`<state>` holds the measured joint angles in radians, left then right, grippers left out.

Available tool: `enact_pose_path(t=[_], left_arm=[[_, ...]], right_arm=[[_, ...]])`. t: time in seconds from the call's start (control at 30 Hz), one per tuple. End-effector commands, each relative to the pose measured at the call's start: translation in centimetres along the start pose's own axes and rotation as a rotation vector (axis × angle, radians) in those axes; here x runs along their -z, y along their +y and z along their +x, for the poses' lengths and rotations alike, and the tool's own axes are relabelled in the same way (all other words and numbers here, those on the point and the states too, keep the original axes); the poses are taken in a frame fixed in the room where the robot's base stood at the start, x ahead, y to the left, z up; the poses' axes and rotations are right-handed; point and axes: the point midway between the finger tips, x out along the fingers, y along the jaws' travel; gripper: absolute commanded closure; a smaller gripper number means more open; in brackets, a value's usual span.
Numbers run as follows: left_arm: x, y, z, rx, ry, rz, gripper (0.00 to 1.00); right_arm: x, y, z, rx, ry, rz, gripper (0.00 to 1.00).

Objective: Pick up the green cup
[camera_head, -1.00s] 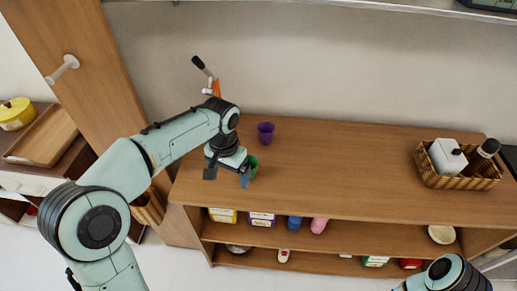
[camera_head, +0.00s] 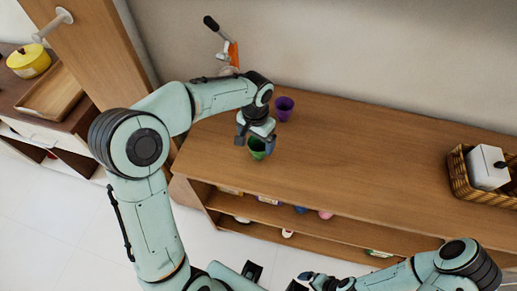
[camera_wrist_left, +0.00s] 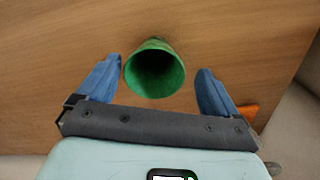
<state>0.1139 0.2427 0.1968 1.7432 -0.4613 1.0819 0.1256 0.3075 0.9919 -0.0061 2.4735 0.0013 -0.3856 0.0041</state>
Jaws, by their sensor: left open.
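The green cup (camera_head: 257,149) stands on the wooden counter near its left end, partly hidden by my left gripper. In the left wrist view the green cup (camera_wrist_left: 154,72) shows its open mouth between the two blue fingers. My left gripper (camera_wrist_left: 157,66) is open, with a finger on either side of the cup and a visible gap to each. In the head view my left gripper (camera_head: 255,141) is right at the cup. My right arm is low at the right; its gripper (camera_head: 304,281) is small and unclear near the bottom edge.
A purple cup (camera_head: 285,109) stands just behind the green cup. An orange tool with a black handle (camera_head: 231,52) stands at the back left. A wicker basket (camera_head: 461,178) with a white container (camera_head: 487,170) is at the right. The counter (camera_head: 370,165) between is clear.

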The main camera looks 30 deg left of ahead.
Motion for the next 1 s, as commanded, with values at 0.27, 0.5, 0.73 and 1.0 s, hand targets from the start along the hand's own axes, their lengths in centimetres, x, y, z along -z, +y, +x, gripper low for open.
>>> enact_pose_path(t=[0.27,0.5,0.73,1.0], left_arm=[[0.2,0.7,3.5,-0.001,-0.004,0.001,0.06],[0.3,0.6,5.3,0.000,0.000,0.000,0.06],[0.3,0.6,5.2,0.000,0.001,0.000,0.23],[0.3,0.6,5.2,0.000,0.001,0.000,0.59]], right_arm=[[0.0,0.0,0.0,0.000,0.001,0.000,0.00],[0.0,0.0,0.1,0.000,0.000,0.000,0.00],[0.0,0.0,0.1,0.000,0.000,0.000,0.00],[0.0,0.0,0.1,0.000,0.000,0.000,0.00]])
